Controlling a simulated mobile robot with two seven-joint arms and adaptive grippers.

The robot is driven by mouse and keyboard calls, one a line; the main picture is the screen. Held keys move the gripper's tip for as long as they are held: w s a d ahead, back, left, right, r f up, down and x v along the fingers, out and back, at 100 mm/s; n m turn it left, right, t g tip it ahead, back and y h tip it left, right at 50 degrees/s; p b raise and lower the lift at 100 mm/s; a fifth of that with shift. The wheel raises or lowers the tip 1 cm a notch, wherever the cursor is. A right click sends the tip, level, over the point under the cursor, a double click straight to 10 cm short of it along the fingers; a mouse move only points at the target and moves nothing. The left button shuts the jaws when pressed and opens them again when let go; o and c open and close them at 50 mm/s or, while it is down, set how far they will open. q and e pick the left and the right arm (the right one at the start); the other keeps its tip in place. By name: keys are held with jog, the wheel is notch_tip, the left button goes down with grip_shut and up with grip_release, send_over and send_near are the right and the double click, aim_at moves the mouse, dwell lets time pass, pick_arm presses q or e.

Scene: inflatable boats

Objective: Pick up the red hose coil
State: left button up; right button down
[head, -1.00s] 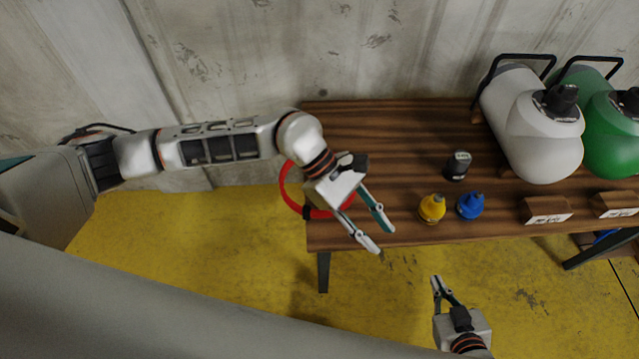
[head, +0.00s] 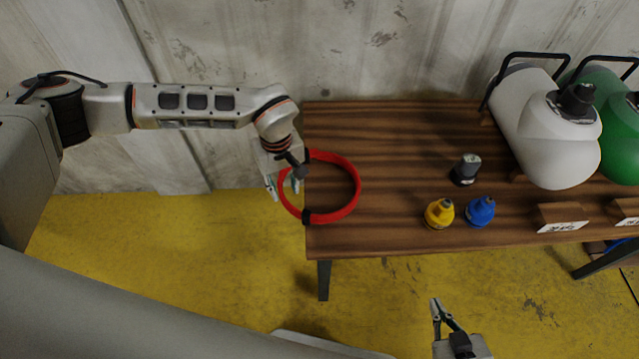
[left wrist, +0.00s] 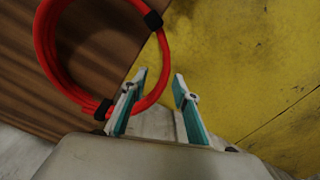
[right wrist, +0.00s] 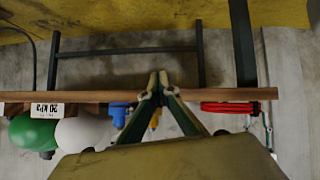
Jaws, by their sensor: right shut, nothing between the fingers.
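The red hose coil (head: 357,190) lies flat at the left end of the wooden table, its left side reaching past the table edge. Dark bands wrap it. My left gripper (head: 284,187) is at the coil's overhanging left side, pointing down and open. In the left wrist view, the coil (left wrist: 45,45) passes beside the left finger of my gripper (left wrist: 159,80), with a short stretch showing between the fingers; I cannot tell whether they touch. My right gripper (head: 435,302) is shut and empty in front of the table. The right wrist view shows the coil (right wrist: 228,107) edge-on.
The wooden table (head: 400,140) also carries a yellow bottle (head: 439,214), a blue bottle (head: 480,211), a dark grey-capped bottle (head: 466,170), and large white (head: 555,140) and green (head: 620,150) containers at the right. A wall stands behind. The yellow floor left of the table is clear.

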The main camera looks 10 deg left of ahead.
aim_at(284, 193)
pick_arm(q)
notch_tip(284, 193, down, 4)
jog(key=shift+s+a+r+b, duration=0.1)
jog(key=shift+a+b, duration=0.05)
jog(key=shift+b, duration=0.15)
jog(key=shift+r, duration=0.1)
grip_shut()
jog(key=shift+r, duration=0.1)
